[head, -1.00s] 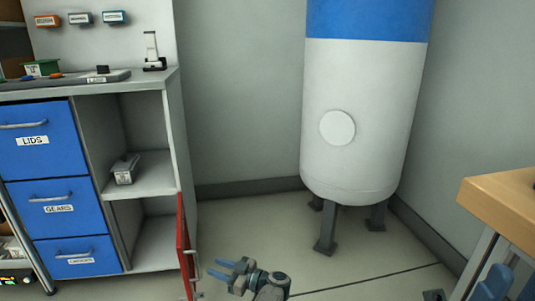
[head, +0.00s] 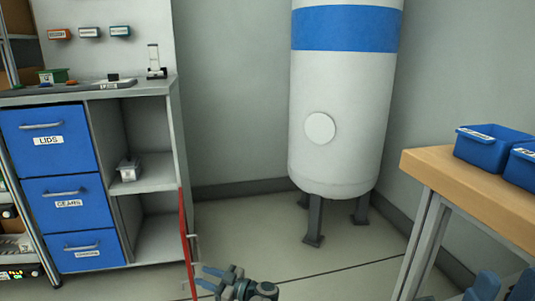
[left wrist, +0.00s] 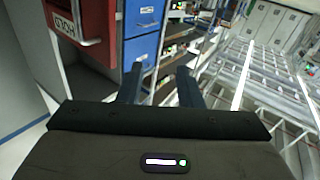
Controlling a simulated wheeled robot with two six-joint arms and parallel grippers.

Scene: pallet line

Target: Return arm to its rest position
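My left gripper (head: 204,278) shows at the bottom of the head view, just right of the red door's lower edge. Its two blue fingers are spread with nothing between them. In the left wrist view the fingers of the left gripper (left wrist: 158,82) also stand apart and empty. Blue blunt shapes at the lower right corner of the head view look like part of my right arm.
An open red door (head: 185,240) hangs at the cabinet (head: 150,90) with blue drawers (head: 68,203). It also shows in the left wrist view (left wrist: 84,20). A white tank (head: 335,150) stands behind. A wooden table (head: 470,195) with blue bins (head: 490,150) is at right. Floor between is clear.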

